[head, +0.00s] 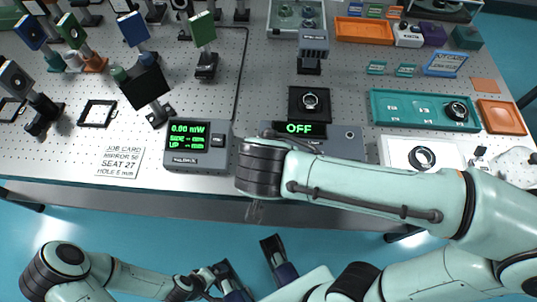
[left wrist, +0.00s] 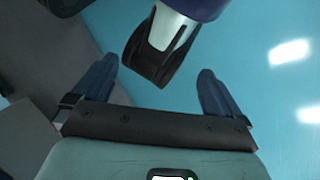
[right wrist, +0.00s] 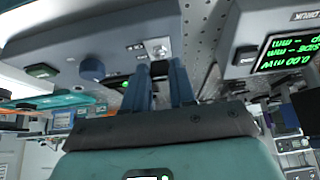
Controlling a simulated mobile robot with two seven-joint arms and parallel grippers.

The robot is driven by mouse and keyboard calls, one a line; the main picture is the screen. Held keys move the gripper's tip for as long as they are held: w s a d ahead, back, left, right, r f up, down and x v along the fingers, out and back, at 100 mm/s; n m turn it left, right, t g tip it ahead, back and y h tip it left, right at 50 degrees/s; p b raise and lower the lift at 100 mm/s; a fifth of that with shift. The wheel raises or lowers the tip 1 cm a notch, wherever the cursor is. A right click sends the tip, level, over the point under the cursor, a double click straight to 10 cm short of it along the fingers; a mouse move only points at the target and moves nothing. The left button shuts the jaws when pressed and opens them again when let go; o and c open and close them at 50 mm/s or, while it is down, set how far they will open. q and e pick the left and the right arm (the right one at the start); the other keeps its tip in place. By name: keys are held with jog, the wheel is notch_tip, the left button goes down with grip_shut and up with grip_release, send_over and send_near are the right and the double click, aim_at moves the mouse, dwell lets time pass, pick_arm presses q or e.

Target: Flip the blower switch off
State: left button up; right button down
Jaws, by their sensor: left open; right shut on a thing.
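The blower unit (head: 346,146) is a grey box near the table's front edge. Its display (head: 306,129) reads OFF in green. In the head view my right forearm hides this gripper. My left gripper (head: 246,256) is open and empty, below and in front of the table; it also shows in the left wrist view (left wrist: 160,75).
A power meter (head: 197,145) reading 0.00 mW stands just left of the blower unit. A job card (head: 120,160) lies further left. A teal tray (head: 400,108) and mounted optics stand behind and to the right. The floor in front is clear.

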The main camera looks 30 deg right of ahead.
jog(key=shift+s+a+f+t+h+b, duration=0.25)
jog(key=shift+t+b, duration=0.25)
jog(key=shift+b, duration=0.4)
pick_arm(q)
jog(key=w+a+f+t, duration=0.1)
jog(key=w+a+f, duration=0.1)
jog(key=w, duration=0.3)
jog(key=shift+a+f+t+y, duration=0.3)
jog(key=shift+f+y, duration=0.1)
jog(key=shift+f, duration=0.5)
pick_arm(e)
jog(key=shift+r+h, duration=0.1)
jog(key=shift+h, duration=0.15)
jog(key=c, duration=0.9)
grip_release()
pick_arm(q)
jog(key=shift+d, duration=0.1)
pick_arm(e)
jog(key=shift+r, duration=0.1)
pick_arm(q)
jog(key=s+d+r+g+p, duration=0.1)
jog(key=s+d+r+p, duration=0.1)
jog(key=s+r+p, duration=0.1)
jog(key=shift+s+d+r+g+h, duration=0.15)
jog(key=shift+s+r+g+h, duration=0.25)
jog(key=shift+s, duration=0.65)
pick_arm(e)
jog(key=v, duration=1.3)
jog(key=shift+s+d, duration=0.1)
jog(key=shift+s, duration=0.1)
